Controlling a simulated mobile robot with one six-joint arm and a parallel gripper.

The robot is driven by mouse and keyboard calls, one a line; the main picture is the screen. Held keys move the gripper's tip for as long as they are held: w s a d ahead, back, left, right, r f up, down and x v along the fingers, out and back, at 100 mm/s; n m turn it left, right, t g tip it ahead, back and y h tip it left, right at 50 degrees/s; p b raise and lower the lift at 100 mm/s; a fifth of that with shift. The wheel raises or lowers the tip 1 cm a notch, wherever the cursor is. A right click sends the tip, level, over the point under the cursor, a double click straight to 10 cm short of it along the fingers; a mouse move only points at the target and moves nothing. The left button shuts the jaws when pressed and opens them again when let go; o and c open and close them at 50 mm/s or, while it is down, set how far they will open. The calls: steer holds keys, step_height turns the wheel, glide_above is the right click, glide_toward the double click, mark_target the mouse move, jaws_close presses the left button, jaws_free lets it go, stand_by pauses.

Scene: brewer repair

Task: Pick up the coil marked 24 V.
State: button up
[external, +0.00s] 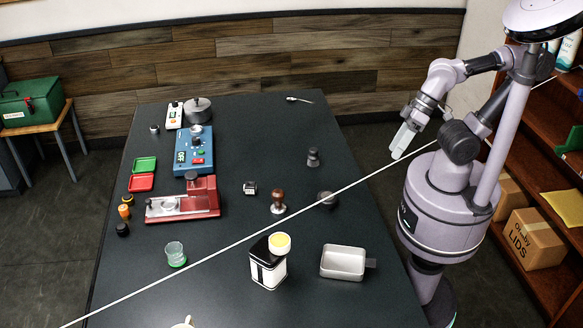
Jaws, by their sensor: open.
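My gripper (400,152) is at the right, raised beside the table's right edge. It is open, points down and holds nothing that I can see. No 24 V marking can be read at this size. A small dark block with a pale label (250,188) lies mid-table and may be a coil. Small round parts also stand at the table's left edge: a brown one (127,199), an orange one (124,212) and a black one (122,229). I cannot tell which of these, if any, is the coil. My gripper is well apart from all of them.
The dark table (250,130) holds a blue device (194,158), a red press (205,203), a tamper (278,203), a black-and-white canister (268,270), a glass (176,254) and a metal tray (343,264). A thin white line crosses the view diagonally. The table's back right is mostly clear.

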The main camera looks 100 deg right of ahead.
steer(key=w+d+r+h+p, duration=0.1)
steer(key=w+d+r+h, duration=0.2)
steer(key=w, duration=0.9)
steer(key=h+b, duration=0.1)
glide_above(250, 184)
steer(key=s+a, duration=0.2)
steer(key=s, duration=0.1)
step_height(250, 184, down, 18)
steer(key=shift+w, duration=0.15)
steer(key=b+x, duration=0.2)
steer(key=x, duration=0.4)
steer(key=shift+d+f, duration=0.1)
jaws_close()
